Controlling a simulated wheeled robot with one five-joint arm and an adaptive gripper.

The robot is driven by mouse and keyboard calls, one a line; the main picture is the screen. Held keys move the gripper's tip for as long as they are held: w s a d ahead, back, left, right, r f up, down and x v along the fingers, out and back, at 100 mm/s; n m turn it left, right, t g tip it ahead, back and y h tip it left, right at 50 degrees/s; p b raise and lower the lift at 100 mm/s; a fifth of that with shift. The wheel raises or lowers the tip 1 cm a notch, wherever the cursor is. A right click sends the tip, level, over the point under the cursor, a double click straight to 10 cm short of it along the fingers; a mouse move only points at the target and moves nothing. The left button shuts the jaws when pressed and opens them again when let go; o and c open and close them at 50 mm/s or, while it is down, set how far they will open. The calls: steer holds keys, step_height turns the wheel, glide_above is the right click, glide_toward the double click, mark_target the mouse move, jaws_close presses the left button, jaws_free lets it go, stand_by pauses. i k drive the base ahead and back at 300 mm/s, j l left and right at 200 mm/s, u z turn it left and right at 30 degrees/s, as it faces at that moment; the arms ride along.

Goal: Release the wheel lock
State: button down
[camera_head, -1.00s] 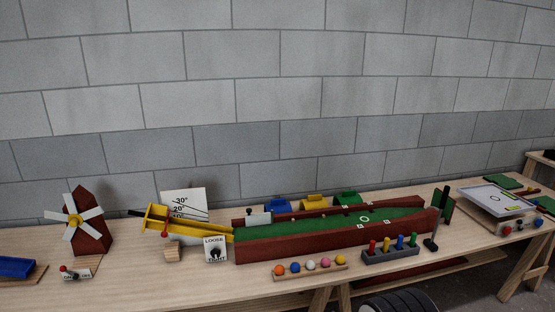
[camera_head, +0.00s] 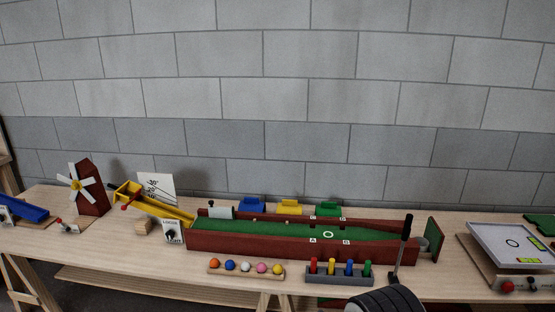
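No part clearly labelled as a wheel lock shows. A windmill (camera_head: 88,192) with white sails and a yellow hub stands at the left. A small switch panel (camera_head: 69,226) with a red knob sits in front of it; its lettering is too small to read now. A white box (camera_head: 172,232) with a dark knob stands beside the yellow chute and is marked LOOSE at its top. The knob's exact setting is hard to tell. My gripper is not clearly in view; a black ribbed part, probably mine, shows at the bottom.
A green lane with dark red walls (camera_head: 290,246) fills the table's middle. Balls on a rack (camera_head: 247,273) and coloured pegs in a grey block (camera_head: 340,276) lie in front. A black stick (camera_head: 405,240) stands upright nearby. A framed tray (camera_head: 513,247) is at right.

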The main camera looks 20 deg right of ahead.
mark_target(531, 280)
steer(key=k+l+u, duration=0.1)
steer(key=l, duration=0.3)
steer(key=k+l+u, duration=0.1)
steer(key=k+l, duration=0.15)
steer(key=l, duration=0.15)
steer(key=k+l, duration=0.2)
steer(key=l, duration=0.2)
steer(key=k+l+u, duration=0.15)
steer(key=l, duration=0.25)
steer(key=k+l+u, duration=0.1)
steer(key=k+l, duration=0.15)
steer(key=l, duration=0.1)
